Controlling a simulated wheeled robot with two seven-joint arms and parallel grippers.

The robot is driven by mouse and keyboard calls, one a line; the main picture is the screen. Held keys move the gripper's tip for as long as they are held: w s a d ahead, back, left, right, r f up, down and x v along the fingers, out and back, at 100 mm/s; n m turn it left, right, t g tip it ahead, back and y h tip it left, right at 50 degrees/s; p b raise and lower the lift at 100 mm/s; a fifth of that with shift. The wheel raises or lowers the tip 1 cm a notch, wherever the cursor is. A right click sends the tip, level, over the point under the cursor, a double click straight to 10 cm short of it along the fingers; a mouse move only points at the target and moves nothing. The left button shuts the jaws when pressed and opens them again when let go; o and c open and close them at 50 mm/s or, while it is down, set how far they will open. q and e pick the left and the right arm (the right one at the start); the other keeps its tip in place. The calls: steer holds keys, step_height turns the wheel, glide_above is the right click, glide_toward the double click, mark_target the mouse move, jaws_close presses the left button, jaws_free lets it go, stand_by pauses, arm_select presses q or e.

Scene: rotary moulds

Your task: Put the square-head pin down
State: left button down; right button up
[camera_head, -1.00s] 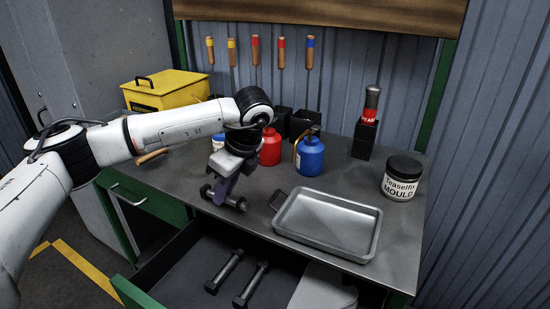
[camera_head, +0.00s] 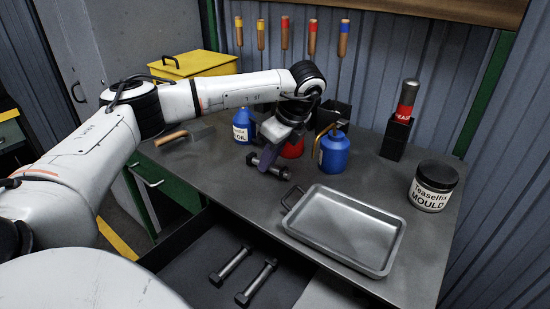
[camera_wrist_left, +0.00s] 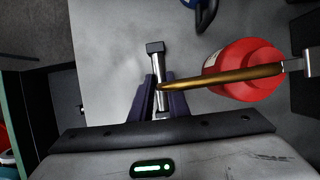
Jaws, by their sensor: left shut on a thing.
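My left gripper (camera_head: 275,160) is above the grey workbench, left of and behind the metal tray. Its two dark purple fingers also show in the left wrist view (camera_wrist_left: 158,98). They are shut on the square-head pin (camera_head: 267,167), a grey steel rod with dark block ends. In the left wrist view the pin (camera_wrist_left: 157,62) lies between the fingers, with one square end beyond the tips. I cannot tell whether the pin touches the bench. Two similar pins (camera_head: 231,265) (camera_head: 257,282) lie in the open drawer (camera_head: 190,265). My right gripper is not in view.
A red can (camera_head: 293,149) stands right behind the gripper, with a blue can (camera_head: 334,157) to its right. A blue-and-white bottle (camera_head: 243,127) and a wooden-handled tool (camera_head: 172,138) are to the left. The tray (camera_head: 345,245) and mould jar (camera_head: 433,187) occupy the right.

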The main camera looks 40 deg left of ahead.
arm_select(q)
steer(key=c, duration=1.7)
jaws_free()
steer(key=shift+w+f, duration=0.1)
steer(key=v, duration=1.2)
